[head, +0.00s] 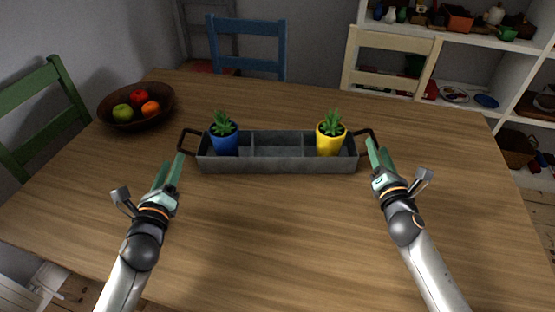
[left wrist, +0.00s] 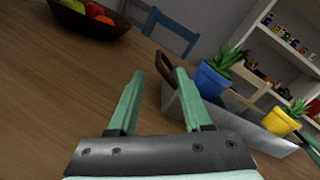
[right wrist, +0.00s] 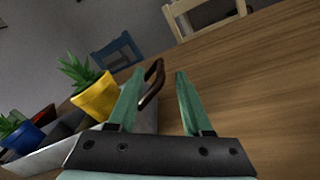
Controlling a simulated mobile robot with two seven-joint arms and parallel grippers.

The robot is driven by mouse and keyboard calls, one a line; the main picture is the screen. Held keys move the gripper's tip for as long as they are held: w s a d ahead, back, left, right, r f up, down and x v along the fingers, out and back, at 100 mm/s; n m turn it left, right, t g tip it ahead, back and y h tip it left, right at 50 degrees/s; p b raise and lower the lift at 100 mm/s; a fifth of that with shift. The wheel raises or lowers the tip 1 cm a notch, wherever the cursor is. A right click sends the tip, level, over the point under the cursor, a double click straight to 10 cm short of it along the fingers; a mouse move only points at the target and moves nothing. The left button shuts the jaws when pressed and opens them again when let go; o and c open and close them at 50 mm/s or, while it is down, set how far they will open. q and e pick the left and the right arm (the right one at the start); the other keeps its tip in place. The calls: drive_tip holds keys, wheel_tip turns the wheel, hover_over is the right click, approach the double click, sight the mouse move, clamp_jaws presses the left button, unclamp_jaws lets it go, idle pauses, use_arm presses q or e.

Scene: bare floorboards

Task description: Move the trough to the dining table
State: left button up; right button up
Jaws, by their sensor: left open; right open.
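The grey metal trough (head: 278,166) sits on the wooden dining table (head: 275,220), with a dark handle at each end. A blue pot with a plant (head: 224,138) stands in its left compartment and a yellow pot with a plant (head: 330,136) in its right one. My left gripper (head: 170,170) is open just beside the left handle (left wrist: 165,70), which shows beyond the fingers in the left wrist view. My right gripper (head: 377,155) is open at the right handle (right wrist: 152,82), which appears near or between its fingers; contact cannot be told.
A brown bowl of fruit (head: 137,107) stands on the table at the back left. Green (head: 35,115), blue (head: 247,50) and cream (head: 390,60) chairs surround the table. White shelves (head: 465,70) stand behind at right. The table front is clear.

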drive_tip(key=shift+s, duration=2.5)
